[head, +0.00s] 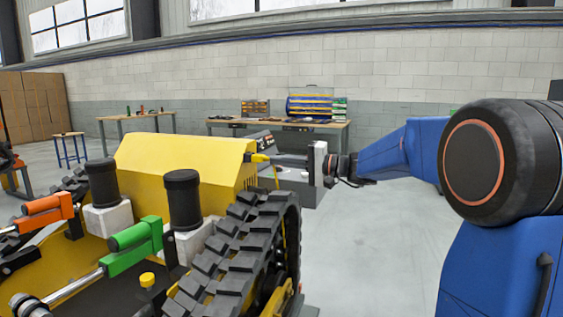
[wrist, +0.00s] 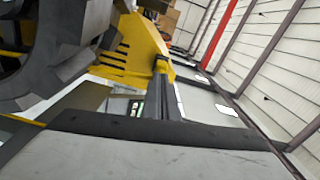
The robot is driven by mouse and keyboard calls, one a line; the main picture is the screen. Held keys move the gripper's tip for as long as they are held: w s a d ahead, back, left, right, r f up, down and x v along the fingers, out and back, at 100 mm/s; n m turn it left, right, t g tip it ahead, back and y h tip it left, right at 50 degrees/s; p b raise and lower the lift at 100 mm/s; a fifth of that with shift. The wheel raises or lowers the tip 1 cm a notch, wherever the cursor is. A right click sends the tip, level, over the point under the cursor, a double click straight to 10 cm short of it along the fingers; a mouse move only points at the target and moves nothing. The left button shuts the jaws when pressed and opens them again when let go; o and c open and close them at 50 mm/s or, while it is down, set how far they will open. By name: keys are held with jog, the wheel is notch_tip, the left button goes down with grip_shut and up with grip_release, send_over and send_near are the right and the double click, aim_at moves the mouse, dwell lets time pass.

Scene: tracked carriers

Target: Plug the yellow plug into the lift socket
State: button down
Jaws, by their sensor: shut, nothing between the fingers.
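A small yellow plug (head: 258,158) is at the right end of the yellow carrier housing (head: 190,165), beside a dark fitting (head: 247,157) that may be the lift socket. The plug looks up against this fitting; I cannot tell how deep it sits. My gripper (head: 274,159) is shut and empty, pointing left, with its fingertips right at the plug. Whether they touch it is unclear. In the wrist view the plug (wrist: 162,66) shows just beyond the tips of my gripper (wrist: 163,80), in front of the yellow housing (wrist: 140,50). The socket opening is hidden.
A black track (head: 235,240) runs below and in front of the housing. Green (head: 135,245) and orange (head: 45,210) cylinders and black posts stand on the carrier. Floor (head: 375,250) to the right is clear.

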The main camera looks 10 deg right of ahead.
jog(key=v, duration=1.9)
jog(key=shift+s+d, duration=0.2)
jog(key=x, duration=1.9)
jog(key=shift+w+a, duration=0.25)
jog(key=shift+a, duration=0.1)
dwell(0.6)
jog(key=shift+s+d, duration=0.1)
jog(key=shift+d, duration=0.1)
jog(key=v, duration=1.9)
jog(key=shift+s+d, duration=0.15)
